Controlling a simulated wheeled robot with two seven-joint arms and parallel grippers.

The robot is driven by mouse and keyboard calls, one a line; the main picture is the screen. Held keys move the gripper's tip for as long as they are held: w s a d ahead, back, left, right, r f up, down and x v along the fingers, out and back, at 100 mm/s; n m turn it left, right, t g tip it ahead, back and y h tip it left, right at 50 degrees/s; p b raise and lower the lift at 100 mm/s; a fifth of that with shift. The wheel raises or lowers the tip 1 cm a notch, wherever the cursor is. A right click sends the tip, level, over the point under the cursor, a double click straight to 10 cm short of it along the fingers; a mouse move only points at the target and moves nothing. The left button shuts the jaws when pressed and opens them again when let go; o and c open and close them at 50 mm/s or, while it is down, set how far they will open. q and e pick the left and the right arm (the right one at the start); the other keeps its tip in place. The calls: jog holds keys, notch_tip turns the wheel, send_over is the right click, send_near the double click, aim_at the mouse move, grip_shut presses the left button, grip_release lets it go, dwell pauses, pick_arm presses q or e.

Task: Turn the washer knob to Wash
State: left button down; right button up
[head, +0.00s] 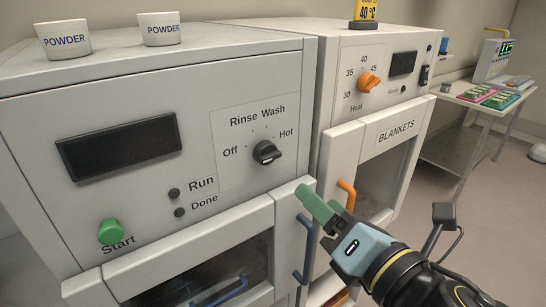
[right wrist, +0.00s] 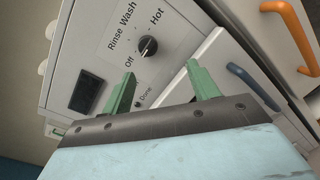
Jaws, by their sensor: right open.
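The black washer knob (head: 266,152) sits on the pale front panel, with Off, Rinse, Wash and Hot printed around it. I cannot tell for certain which label its pointer faces. The knob also shows in the right wrist view (right wrist: 147,47), beyond the fingertips. My right gripper (head: 317,204) has green fingers and is in front of the washer, below and right of the knob. My left gripper is out of view.
The green Start button (head: 111,231) and dark display (head: 118,147) are left of the knob. A blue door handle (head: 305,250) and an orange handle (head: 347,195) stick out near my right gripper. The blanket warmer (head: 376,128) stands to the right. Two powder cups (head: 62,40) sit on top.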

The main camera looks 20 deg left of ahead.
aim_at(273, 158)
jog(key=w+a+n, duration=0.2)
jog(key=a+n, duration=0.1)
jog(key=w+a+r+n+g+y+p, duration=0.1)
jog(key=w+a+n, duration=0.2)
jog(key=a, duration=0.1)
jog(key=w+a+n, duration=0.3)
jog(key=shift+w+a+r+n+g+y+p, duration=0.1)
jog(key=shift+a+r+n+g+y+p, duration=0.2)
jog(key=shift+n+g+y, duration=0.1)
jog(key=shift+d, duration=0.1)
jog(key=c, duration=0.9)
